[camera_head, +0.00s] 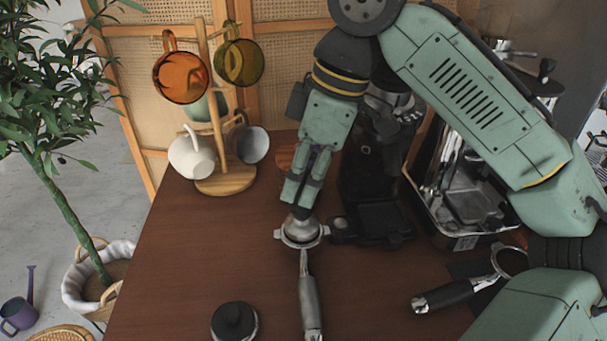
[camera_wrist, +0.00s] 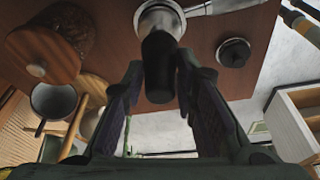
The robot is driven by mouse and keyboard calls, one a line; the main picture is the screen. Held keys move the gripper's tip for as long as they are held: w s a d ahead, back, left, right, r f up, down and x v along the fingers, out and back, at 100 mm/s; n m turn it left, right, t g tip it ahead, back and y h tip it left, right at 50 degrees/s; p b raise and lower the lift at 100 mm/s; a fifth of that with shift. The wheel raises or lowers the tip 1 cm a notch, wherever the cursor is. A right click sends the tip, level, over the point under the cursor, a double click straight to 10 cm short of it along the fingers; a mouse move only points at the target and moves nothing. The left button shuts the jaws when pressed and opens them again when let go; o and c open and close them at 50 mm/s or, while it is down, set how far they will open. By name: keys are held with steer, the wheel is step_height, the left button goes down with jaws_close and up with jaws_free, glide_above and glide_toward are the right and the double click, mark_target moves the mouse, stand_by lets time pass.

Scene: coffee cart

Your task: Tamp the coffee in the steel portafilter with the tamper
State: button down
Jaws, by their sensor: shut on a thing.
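The steel portafilter (camera_head: 309,290) lies on the brown table, its basket toward the back and its grey handle toward the front. My gripper (camera_head: 303,196) points down over the basket and is shut on the tamper (camera_head: 302,226). The tamper's steel base sits at the basket's rim; I cannot tell how deep it is inside. The coffee is hidden beneath it. In the wrist view, the tamper's dark handle (camera_wrist: 160,70) is between my fingers, with the portafilter's handle (camera_wrist: 225,5) reaching to the upper right.
A round black-topped piece (camera_head: 235,321) stands at the front left. A mug tree (camera_head: 225,180) with several mugs is at the back left. A black grinder (camera_head: 375,190) stands close right of the basket. Another portafilter (camera_head: 450,294) and an espresso machine (camera_head: 470,190) are at the right.

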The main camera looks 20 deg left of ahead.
steer(key=shift+f+b, duration=0.35)
steer(key=shift+f, duration=0.35)
stand_by(0.8)
steer(key=shift+s+f+p, duration=0.1)
steer(key=shift+f+p, duration=0.15)
steer(key=shift+p, duration=0.25)
stand_by(1.8)
steer(key=shift+r+p, duration=0.25)
steer(key=shift+p, duration=0.05)
steer(key=shift+r+p, duration=1.1)
steer(key=shift+p, duration=0.1)
steer(key=shift+r+p, duration=0.3)
steer(key=shift+p, duration=0.05)
steer(key=shift+r, duration=2.45)
